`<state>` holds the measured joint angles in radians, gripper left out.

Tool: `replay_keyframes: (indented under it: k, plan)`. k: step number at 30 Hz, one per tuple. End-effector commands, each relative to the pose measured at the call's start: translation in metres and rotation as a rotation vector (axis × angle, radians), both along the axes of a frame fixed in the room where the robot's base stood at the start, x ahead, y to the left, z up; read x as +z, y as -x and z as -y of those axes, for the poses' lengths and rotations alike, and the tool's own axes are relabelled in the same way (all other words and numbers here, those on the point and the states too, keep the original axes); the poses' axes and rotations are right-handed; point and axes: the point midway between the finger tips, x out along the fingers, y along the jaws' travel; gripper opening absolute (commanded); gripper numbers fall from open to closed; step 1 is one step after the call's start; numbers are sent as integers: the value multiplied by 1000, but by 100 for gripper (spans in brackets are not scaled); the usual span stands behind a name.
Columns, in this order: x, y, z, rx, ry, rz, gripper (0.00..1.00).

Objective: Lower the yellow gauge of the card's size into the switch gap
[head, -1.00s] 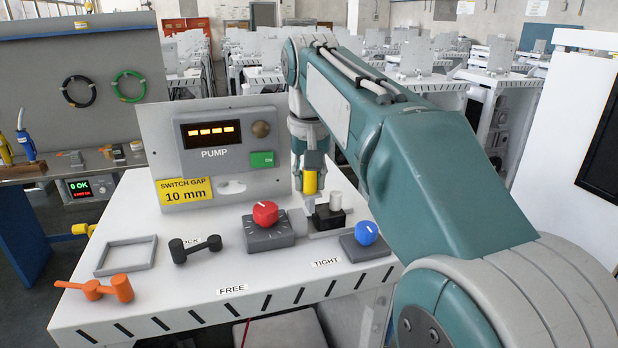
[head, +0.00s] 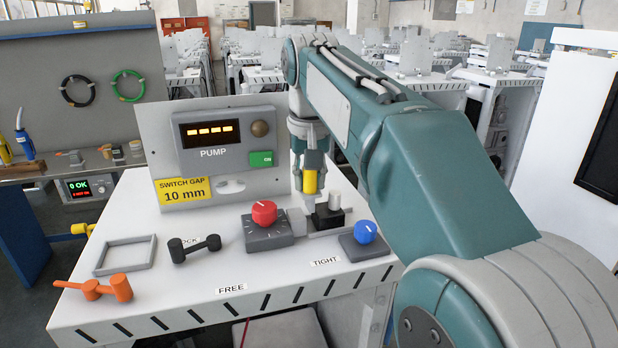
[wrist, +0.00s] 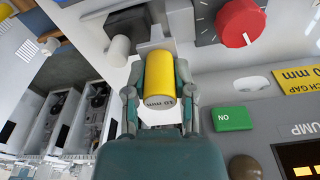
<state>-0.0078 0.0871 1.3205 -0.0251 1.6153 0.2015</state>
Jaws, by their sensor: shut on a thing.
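The yellow gauge (head: 310,182) is a short cylinder held upright in my gripper (head: 310,190). The wrist view shows the gauge (wrist: 158,78) between both fingers, its end face marked "10 mm". The yellow card (head: 184,190) on the pump panel reads "SWITCH GAP 10 mm". The black switch (head: 328,216) with a pale round plunger (head: 335,200) stands just right of and below the gripper. The gauge is above the bench beside the switch.
A red knob (head: 264,212) on a grey base stands left of the gripper, a blue knob (head: 365,232) to the right in front. A black dumbbell-shaped piece (head: 194,249), an orange piece (head: 106,288) and a grey square frame (head: 126,255) lie on the left. The pump panel (head: 228,125) rises behind.

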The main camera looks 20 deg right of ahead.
Motion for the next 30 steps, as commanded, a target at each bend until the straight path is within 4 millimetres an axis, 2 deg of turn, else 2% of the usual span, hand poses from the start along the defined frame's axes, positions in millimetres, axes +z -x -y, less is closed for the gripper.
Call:
replay_keyframes:
  k: [30]
  plan:
    - [-19,0,0,0,0,0,0]
